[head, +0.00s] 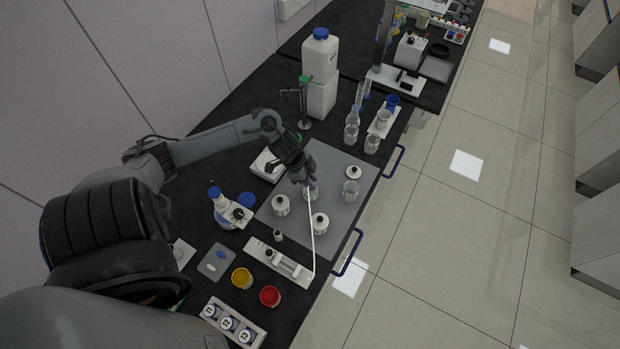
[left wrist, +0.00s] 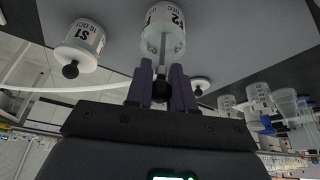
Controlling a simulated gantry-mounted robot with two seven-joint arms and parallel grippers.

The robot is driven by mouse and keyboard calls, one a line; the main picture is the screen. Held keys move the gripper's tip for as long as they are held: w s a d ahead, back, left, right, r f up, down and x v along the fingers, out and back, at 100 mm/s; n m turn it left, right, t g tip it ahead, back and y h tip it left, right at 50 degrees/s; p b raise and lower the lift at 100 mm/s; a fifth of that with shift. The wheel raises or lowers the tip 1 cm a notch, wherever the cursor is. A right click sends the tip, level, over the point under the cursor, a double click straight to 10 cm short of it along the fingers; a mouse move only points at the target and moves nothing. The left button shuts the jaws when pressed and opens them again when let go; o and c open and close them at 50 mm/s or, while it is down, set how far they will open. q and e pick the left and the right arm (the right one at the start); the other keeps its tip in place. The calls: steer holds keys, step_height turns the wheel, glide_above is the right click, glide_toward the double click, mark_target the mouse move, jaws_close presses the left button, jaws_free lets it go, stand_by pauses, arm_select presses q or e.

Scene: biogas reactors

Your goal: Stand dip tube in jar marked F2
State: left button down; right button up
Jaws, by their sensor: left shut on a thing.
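A thin white line (head: 311,235) runs from the gripper toward the white holder. My right gripper is out of view.
The lidded jar S1 (left wrist: 82,42) stands beside F2. A white holder (head: 279,262) lies at the mat's front. Glassware (head: 351,132) stands behind.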

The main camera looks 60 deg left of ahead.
arm_select(q)
steer(key=shift+c, duration=2.2)
jaws_free()
step_height(320, 180, up, 4)
steer(key=p, duration=0.4)
steer(key=shift+f, duration=0.15)
step_height(320, 180, up, 3)
steer(key=p, duration=0.4)
